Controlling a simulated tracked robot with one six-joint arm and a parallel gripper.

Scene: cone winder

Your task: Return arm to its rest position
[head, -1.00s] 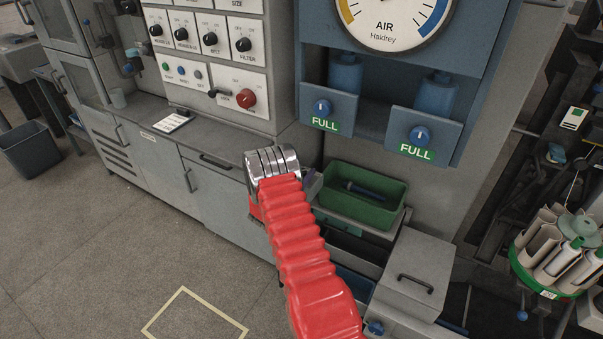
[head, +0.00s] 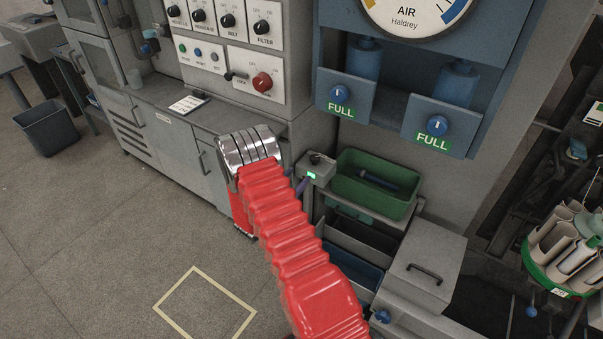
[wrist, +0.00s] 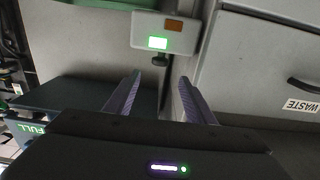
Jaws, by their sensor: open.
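My red, ribbed arm (head: 300,250) rises from the lower right to a shiny metal cuff (head: 248,147) in the head view, then bends down behind itself. My gripper (wrist: 158,88) shows in the wrist view with its two purple-grey fingers spread apart and nothing between them. In the head view most of the gripper is hidden behind the arm. A small grey box with a lit green window (wrist: 158,42) is just beyond the fingertips; it also shows in the head view (head: 316,170), right of the cuff.
A green bin (head: 372,185) stands right of the arm, with a grey lidded box (head: 425,265) below it. Grey cabinets (head: 175,150) line the left. A drawer labelled WASTE (wrist: 265,70) is close at right in the wrist view. The floor has a yellow marked square (head: 205,305).

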